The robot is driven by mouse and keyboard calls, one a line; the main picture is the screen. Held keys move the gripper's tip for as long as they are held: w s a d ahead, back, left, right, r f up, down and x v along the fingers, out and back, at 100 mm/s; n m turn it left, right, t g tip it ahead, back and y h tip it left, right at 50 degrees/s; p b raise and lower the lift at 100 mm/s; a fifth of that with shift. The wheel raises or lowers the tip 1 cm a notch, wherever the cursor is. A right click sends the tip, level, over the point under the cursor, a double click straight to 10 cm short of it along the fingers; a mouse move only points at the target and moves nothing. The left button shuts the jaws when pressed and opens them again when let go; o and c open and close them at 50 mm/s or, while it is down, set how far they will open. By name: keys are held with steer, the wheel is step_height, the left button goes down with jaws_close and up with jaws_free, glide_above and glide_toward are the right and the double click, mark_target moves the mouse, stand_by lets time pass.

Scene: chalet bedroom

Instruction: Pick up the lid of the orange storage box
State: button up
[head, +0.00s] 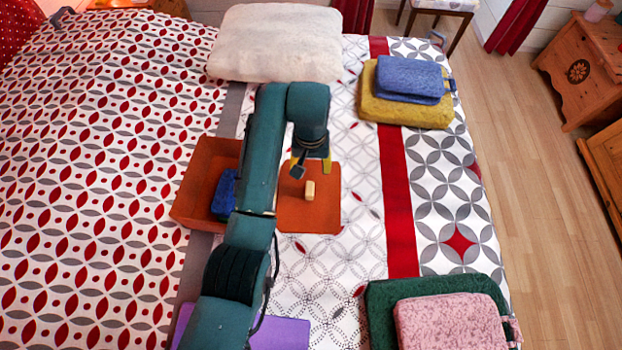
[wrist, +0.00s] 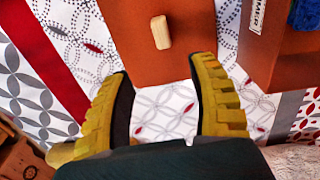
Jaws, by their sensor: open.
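The orange lid (head: 312,215) lies flat on the bed, just right of the orange storage box (head: 190,190) in the head view. A small beige handle (head: 310,188) stands on the lid. My gripper (head: 311,167) is over the lid's far edge, with its yellow fingers open and empty. In the wrist view the lid (wrist: 115,25) and its handle (wrist: 160,32) lie beyond the gripper (wrist: 160,80), whose fingers are apart with patterned bedspread between them. The handle is not between the fingers. My arm hides part of the box and the lid's left side.
A blue folded cloth (head: 225,195) lies in the box. A cream pillow (head: 275,45) lies behind. Blue (head: 410,75) and yellow (head: 400,112) towels are at the far right, green (head: 380,310) and pink (head: 450,322) at the near right. A purple cloth (head: 280,333) is in front.

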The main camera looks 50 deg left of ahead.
mark_target(310, 188)
step_height(310, 188, down, 9)
steer(key=shift+r+b, duration=0.1)
steer(key=shift+b, duration=1.1)
steer(key=f+b, duration=0.1)
steer(key=f, duration=0.2)
steer(key=f+b, duration=0.1)
steer(key=f, duration=0.1)
steer(key=shift+s+f+b, duration=0.15)
steer(key=shift+s+b, duration=0.15)
steer(key=shift+w, duration=0.1)
jaws_close()
